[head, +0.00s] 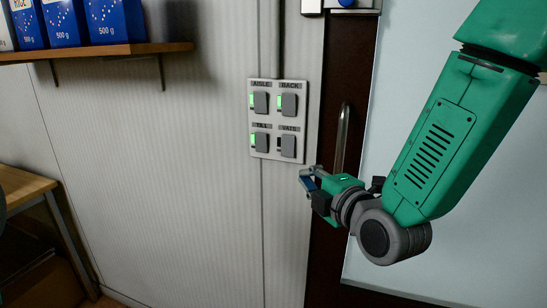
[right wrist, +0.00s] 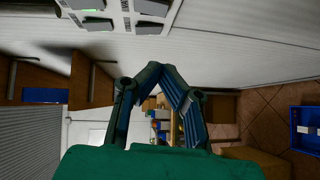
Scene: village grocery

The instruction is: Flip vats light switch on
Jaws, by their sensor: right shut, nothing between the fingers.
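A pale switch plate (head: 277,157) is fixed on the ribbed wall, with switches labelled AISLE, BACK, TILL and VATS. The vats switch (head: 288,146) is at the lower right; the strip at its left looks dark. The aisle (head: 260,103), back (head: 289,104) and till (head: 262,142) switches show lit green strips. My right gripper (head: 306,178) is shut and empty, just below and right of the plate's lower right corner. In the right wrist view its fingertips (right wrist: 156,66) meet, and part of the plate (right wrist: 125,20) shows at the top. My left gripper is not in view.
A dark door frame with a vertical metal handle (head: 342,138) stands right of the plate, behind my right arm. A wooden shelf (head: 100,51) with blue rice packs is at upper left. A wooden table (head: 22,186) is at lower left. The wall below the plate is clear.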

